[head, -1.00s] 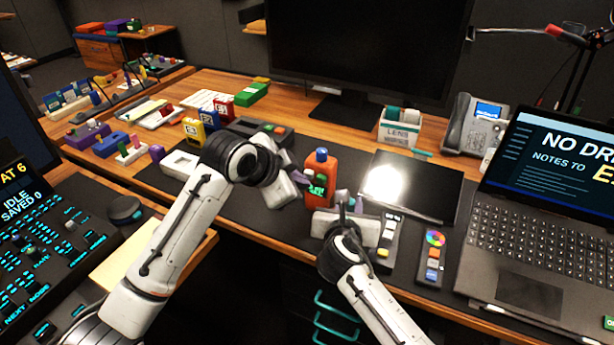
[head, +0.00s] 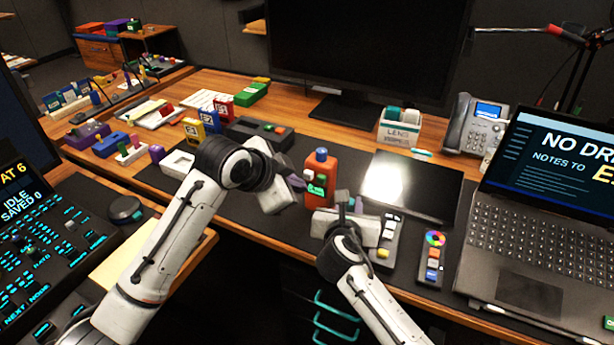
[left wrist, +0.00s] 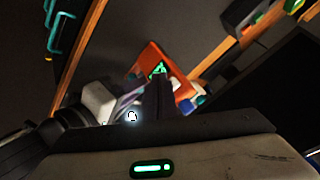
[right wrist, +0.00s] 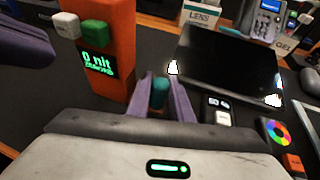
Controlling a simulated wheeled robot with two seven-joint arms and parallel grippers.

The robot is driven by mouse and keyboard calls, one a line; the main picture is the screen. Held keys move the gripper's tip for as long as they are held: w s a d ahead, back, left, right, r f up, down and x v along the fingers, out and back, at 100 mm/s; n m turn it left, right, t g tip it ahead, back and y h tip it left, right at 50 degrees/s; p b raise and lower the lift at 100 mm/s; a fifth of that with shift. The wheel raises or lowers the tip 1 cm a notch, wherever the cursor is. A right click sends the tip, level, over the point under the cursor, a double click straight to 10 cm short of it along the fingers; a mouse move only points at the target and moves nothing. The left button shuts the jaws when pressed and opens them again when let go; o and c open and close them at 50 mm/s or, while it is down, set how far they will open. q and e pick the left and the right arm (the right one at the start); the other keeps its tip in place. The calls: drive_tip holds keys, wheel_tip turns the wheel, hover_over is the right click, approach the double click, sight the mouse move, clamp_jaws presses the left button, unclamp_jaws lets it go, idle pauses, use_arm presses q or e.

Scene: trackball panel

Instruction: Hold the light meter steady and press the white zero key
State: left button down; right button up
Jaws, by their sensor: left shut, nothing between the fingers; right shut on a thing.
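The light meter (head: 320,168) is an orange upright block with a dark blue top on the black mat. In the right wrist view the meter (right wrist: 110,83) has a white key (right wrist: 66,25), a green key (right wrist: 95,29) and a lit display reading "0 nit". My left gripper (head: 298,182) is shut and empty, just left of the meter; its purple finger shows apart from the white key in the right wrist view. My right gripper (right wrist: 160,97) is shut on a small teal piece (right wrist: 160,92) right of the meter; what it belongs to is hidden.
A dark glossy panel (head: 440,187) lies behind and right of the meter. A strip with white and yellow keys (head: 388,230) and a colour-wheel strip (head: 433,255) lie to the right, before the laptop (head: 540,215). A white tray (head: 178,162) is at left.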

use_arm(q)
drive_tip(key=shift+s+a, duration=0.1)
drive_tip(key=shift+s, duration=0.05)
drive_tip(key=shift+s+a, duration=0.3)
drive_tip(key=shift+s, duration=0.4)
drive_tip(key=shift+s+a, duration=0.35)
drive_tip(key=shift+s, duration=0.4)
drive_tip(key=shift+s+a, duration=0.3)
drive_tip(key=shift+s, duration=0.4)
drive_tip(key=w+r+v, duration=0.1)
drive_tip(key=v, duration=0.9)
drive_tip(key=shift+d+r, duration=0.25)
drive_tip(key=shift+d, duration=0.1)
